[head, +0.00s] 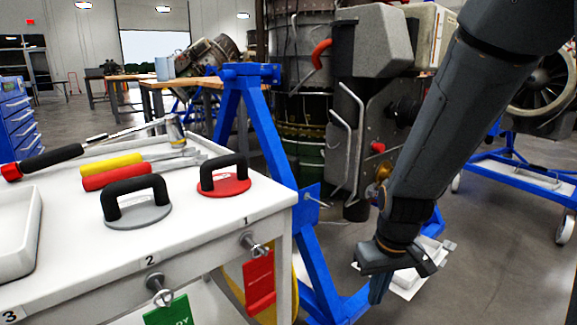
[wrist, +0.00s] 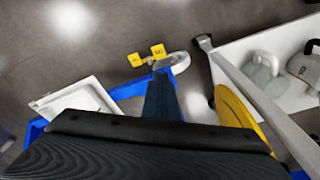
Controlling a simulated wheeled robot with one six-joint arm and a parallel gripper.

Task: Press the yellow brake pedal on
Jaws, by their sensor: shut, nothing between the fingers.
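Two small yellow pedals show in the wrist view beside a white caster wheel (wrist: 176,64). The larger yellow pedal (wrist: 158,50) is at the right, and the smaller yellow pedal (wrist: 136,60) is left of it. Both carry dark lettering too small to read surely. My gripper (head: 379,290) points down in the head view, low beside the blue stand. It is shut and empty. Its fingers also show in the wrist view (wrist: 161,88), with their tips just below the larger pedal in the picture; contact does not show. The pedals are not visible in the head view.
The blue turbine stand (head: 262,132) is left of my arm. A white tool cart (head: 215,228) with suction cups and tools on top fills the left. A white tray (wrist: 92,90) lies left of the fingers in the wrist view. Grey floor is open beyond the pedals.

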